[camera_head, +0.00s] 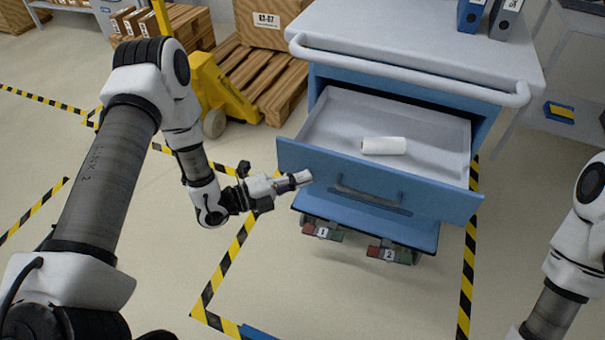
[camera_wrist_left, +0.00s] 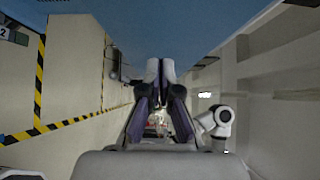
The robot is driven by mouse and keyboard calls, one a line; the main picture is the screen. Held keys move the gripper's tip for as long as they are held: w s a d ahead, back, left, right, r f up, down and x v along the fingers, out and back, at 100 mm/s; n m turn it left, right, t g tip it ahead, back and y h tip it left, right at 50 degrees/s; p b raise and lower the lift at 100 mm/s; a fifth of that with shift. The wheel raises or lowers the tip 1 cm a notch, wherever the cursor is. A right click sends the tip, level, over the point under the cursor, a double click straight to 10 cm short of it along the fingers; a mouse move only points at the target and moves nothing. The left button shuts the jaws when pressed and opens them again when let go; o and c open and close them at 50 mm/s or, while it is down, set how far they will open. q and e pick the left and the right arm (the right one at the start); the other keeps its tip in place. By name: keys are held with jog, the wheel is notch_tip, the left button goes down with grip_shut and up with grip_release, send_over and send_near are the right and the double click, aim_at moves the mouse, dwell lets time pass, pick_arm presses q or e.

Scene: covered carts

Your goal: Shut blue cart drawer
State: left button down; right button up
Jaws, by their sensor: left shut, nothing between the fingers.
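The blue cart (camera_head: 320,85) has a light grey top with a rail. Its drawer (camera_head: 355,190) is pulled out, with a blue front, a grey inside and a dark handle (camera_head: 370,196). A white cylinder (camera_head: 383,146) lies in the drawer. My left gripper (camera_head: 303,178) is shut and empty at the left part of the drawer front, left of the handle; I cannot tell whether it touches. In the left wrist view its fingers (camera_wrist_left: 163,70) are together, pointing at a blue surface across the top. My right arm shows at the right edge, but its gripper is out of the picture.
Below the drawer is a blue lower shelf (camera_head: 415,234); red and green pedals lie under it. A yellow pallet jack (camera_head: 215,92) and wooden pallets stand at the back left. Binders (camera_head: 505,18) stand on the cart top. Striped tape marks the open floor.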

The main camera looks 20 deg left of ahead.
pick_arm(q)
jog(key=shift+w, duration=0.7)
jog(key=shift+w, duration=0.1)
